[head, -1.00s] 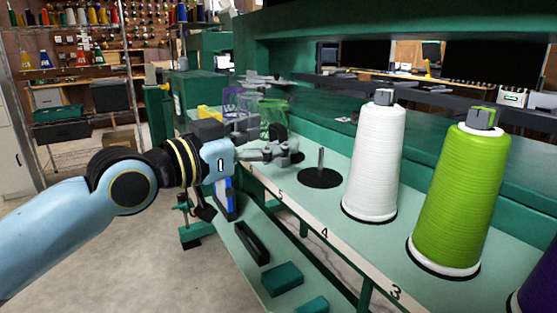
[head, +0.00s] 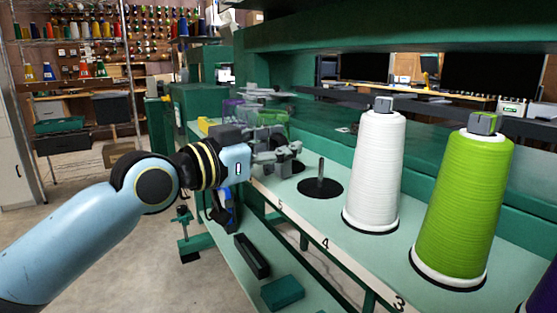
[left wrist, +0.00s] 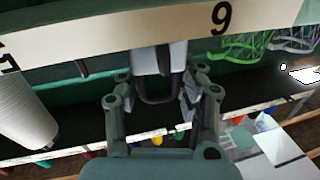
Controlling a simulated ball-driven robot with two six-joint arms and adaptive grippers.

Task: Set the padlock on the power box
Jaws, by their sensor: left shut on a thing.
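My left gripper (head: 288,158) reaches over the pale shelf, left of a bare spindle. In the left wrist view my left gripper (left wrist: 160,82) has its fingers on both sides of a pale grey block with a dark loop, which looks like the padlock (left wrist: 158,58). The gripper is shut on it. In the head view the padlock is too small and too covered by the fingers to make out. I cannot pick out the power box in either view. My right gripper is not in view.
A white thread cone (head: 374,172) and a green thread cone (head: 463,210) stand on the pale shelf (head: 300,208), right of the bare spindle (head: 321,172). Net-covered cones (head: 268,117) stand behind my left gripper. A lower shelf holds a dark green block (head: 283,292).

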